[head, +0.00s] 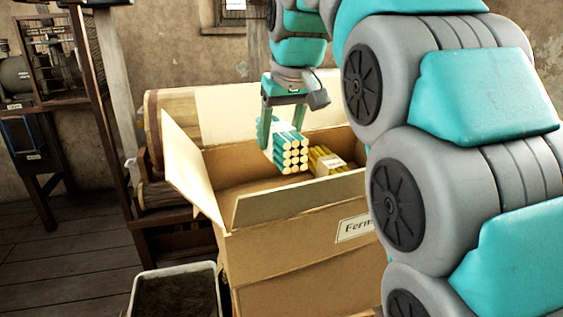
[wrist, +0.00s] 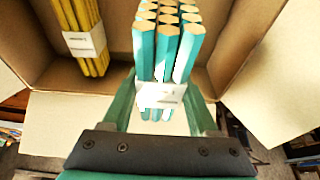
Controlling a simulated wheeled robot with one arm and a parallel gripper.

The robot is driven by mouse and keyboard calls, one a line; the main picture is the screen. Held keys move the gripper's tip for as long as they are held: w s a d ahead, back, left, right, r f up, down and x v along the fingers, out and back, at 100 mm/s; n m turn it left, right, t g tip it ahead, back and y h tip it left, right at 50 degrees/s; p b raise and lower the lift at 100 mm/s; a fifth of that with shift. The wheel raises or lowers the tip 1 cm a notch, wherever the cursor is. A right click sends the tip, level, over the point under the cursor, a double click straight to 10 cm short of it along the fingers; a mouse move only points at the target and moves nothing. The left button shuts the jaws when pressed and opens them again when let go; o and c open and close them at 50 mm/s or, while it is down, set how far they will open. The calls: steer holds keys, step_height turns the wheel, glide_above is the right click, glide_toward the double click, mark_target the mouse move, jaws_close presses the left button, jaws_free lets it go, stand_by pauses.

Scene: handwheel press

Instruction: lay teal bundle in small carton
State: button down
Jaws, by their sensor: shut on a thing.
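My gripper (head: 283,138) is shut on the teal bundle (head: 291,152), a block of teal pencils with bare wood ends and a pale band. In the wrist view the teal bundle (wrist: 165,50) stands between the fingers of my gripper (wrist: 163,105). The head view shows it over the opening of the open carton (head: 290,199), whose flaps are spread. In the wrist view the carton's inside (wrist: 115,77) lies beyond the bundle. I cannot tell the gap between the bundle and the carton floor.
A yellow pencil bundle (head: 326,162) with a white band is in the carton, right of the teal one; it also shows in the wrist view (wrist: 82,40). A grey bin (head: 176,290) stands at front left. A wooden rack (head: 100,110) stands left.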

mark_target(279, 165)
steer(key=shift+f, duration=2.55)
steer(key=shift+f, duration=0.15)
steer(key=shift+f, duration=0.45)
steer(key=shift+c, duration=0.8)
jaws_free()
steer(key=v, duration=1.3)
steer(key=shift+w+a+r, duration=0.1)
